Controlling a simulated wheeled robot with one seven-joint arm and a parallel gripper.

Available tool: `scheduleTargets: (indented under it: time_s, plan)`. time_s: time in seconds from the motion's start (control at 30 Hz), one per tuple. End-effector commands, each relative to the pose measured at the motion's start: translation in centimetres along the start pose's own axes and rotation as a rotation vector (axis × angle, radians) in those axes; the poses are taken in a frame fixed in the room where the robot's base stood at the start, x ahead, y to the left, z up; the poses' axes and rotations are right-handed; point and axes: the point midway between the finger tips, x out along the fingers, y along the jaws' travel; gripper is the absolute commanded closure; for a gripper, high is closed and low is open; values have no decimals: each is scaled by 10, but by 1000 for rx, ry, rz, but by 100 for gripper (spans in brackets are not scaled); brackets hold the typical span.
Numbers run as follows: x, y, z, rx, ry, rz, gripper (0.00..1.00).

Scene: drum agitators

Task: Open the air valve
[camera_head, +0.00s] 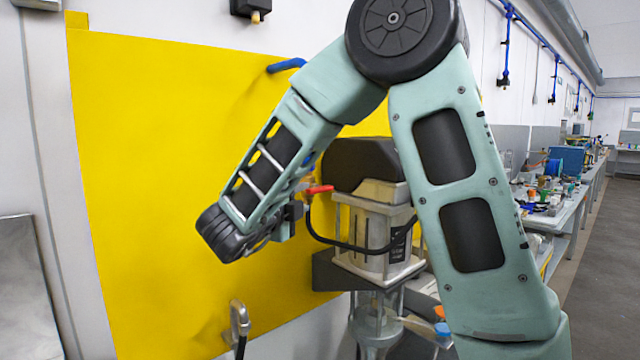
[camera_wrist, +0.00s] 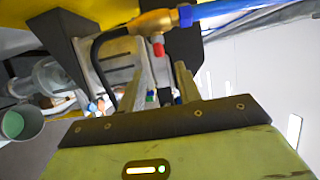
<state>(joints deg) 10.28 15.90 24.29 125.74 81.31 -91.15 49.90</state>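The air valve is a brass body (camera_wrist: 150,22) with a small red handle (camera_wrist: 158,48), joined to a blue air hose (camera_wrist: 240,12) and a black hose. In the head view the red handle (camera_head: 319,190) sticks out left of the agitator's motor unit, before the yellow panel. My gripper (camera_wrist: 161,70) is open, with its two fingers apart and nothing visible held between them. The red handle shows just beyond the gap between the fingertips; I cannot tell whether they touch it. In the head view my gripper (camera_head: 298,203) is beside the handle, its fingers mostly hidden.
The agitator (camera_head: 373,235) stands close behind the valve, with a black hose looping across it. A yellow panel (camera_head: 150,170) fills the left. A metal hook-shaped fitting (camera_head: 239,317) is below my wrist. A cluttered bench (camera_head: 570,200) runs along the right, beside open floor.

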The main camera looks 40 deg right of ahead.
Motion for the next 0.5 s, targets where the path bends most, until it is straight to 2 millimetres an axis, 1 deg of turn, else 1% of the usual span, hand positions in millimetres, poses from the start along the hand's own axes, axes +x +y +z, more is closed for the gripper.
scheduleTargets:
  time_s: [0.03, 0.1, 0.3, 0.4, 0.5]
  plan:
    - [12, -3, -2, -3, 6, 1, 66]
    - [27, -4, -1, -2, 5, 1, 66]
    - [65, -3, -1, -1, 3, 1, 66]
    - [79, -2, 0, -2, 1, 2, 66]
    - [89, -2, 0, -1, 0, 1, 66]
